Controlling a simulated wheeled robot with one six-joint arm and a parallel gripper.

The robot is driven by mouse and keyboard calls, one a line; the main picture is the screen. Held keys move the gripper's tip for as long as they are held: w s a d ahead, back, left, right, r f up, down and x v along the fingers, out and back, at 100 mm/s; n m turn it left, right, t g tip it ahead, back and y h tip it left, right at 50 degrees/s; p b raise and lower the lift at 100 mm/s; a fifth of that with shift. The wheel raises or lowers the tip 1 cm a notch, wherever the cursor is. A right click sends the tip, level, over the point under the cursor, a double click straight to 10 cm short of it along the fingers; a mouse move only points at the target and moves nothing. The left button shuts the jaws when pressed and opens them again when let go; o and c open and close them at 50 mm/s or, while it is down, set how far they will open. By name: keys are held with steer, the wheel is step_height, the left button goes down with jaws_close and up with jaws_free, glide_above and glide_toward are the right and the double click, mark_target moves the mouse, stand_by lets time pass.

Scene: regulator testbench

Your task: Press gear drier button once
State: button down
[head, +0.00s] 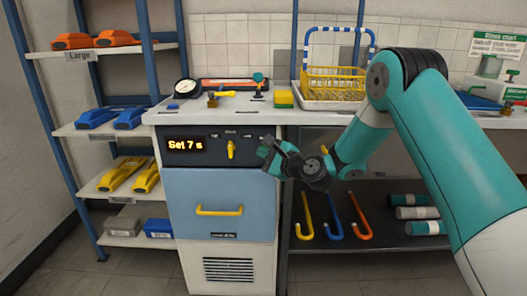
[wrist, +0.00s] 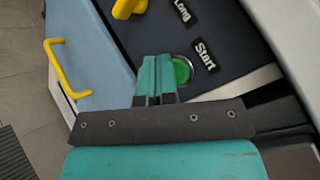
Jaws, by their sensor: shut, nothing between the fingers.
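The gear drier (head: 220,205) is a cabinet with a blue drawer front, a dark control panel and an orange display (head: 186,145) reading "Set 7 s". A yellow knob (head: 231,149) stands upright on the panel. In the wrist view the round green button (wrist: 182,70) sits beside the "Start" label (wrist: 205,55). My gripper (wrist: 157,62) is shut and empty, with its fingertips just left of the button and partly over its edge. I cannot tell whether they touch it. In the head view my gripper (head: 266,150) is at the panel's right end and hides the button.
The drawer's yellow handle (head: 219,211) sticks out below the panel. The countertop above carries a gauge (head: 184,87), a yellow-green sponge (head: 284,99) and a yellow basket (head: 334,88). Shelves (head: 95,130) stand at left.

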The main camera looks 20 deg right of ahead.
steer(key=shift+w+d+p, duration=0.15)
steer(key=shift+w+p, duration=0.15)
steer(key=shift+w, duration=0.1)
stand_by(0.3)
steer(key=shift+s, duration=0.1)
steer(key=shift+s+a, duration=0.25)
steer(key=shift+s, duration=0.5)
steer(key=s+b, duration=0.1)
steer(key=s+a, duration=0.1)
steer(key=s, duration=0.1)
steer(key=s+b, duration=0.1)
steer(key=shift+s+a+b, duration=0.3)
steer(key=shift+s, duration=0.05)
stand_by(0.6)
